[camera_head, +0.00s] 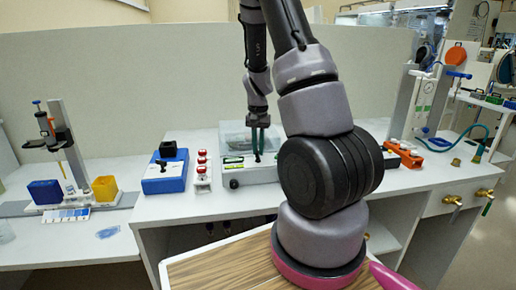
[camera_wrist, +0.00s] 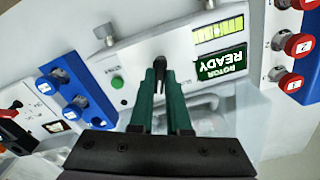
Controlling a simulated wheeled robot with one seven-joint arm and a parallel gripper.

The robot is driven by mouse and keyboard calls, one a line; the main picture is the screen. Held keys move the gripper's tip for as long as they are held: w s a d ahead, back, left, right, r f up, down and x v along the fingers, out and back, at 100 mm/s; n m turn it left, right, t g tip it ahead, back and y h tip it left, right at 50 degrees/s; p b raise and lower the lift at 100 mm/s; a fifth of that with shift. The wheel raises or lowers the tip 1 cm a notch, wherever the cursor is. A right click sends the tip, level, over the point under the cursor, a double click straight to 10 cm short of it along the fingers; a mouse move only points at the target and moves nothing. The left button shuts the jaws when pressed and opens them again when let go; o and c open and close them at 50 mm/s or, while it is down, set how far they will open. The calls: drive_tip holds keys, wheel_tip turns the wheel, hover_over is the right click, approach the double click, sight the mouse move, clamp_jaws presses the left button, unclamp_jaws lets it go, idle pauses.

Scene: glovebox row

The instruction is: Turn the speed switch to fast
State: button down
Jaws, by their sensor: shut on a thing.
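The white bench machine (camera_head: 262,176) stands on the counter and has a panel with a green "ROTOR READY" display (camera_wrist: 220,63). My gripper (camera_head: 259,153) is at the front panel of this machine. In the wrist view its green fingers (camera_wrist: 160,76) are shut on a small black lever, which seems to be the speed switch (camera_wrist: 160,64). The fingers hide most of the lever, so I cannot tell its exact position. A round green button (camera_wrist: 117,82) sits beside it, with a small label that I cannot read.
A white block with red knobs (camera_head: 202,170) and a blue box (camera_head: 166,172) stand left of the machine. An orange rack (camera_head: 405,154) is at the right. My arm hides part of the counter.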

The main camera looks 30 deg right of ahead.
sight(258, 151)
drive_tip(key=shift+m, duration=0.6)
drive_tip(key=c, duration=0.9)
unclamp_jaws()
wheel_tip(258, 151, up, 11)
drive_tip(key=shift+f, duration=0.1)
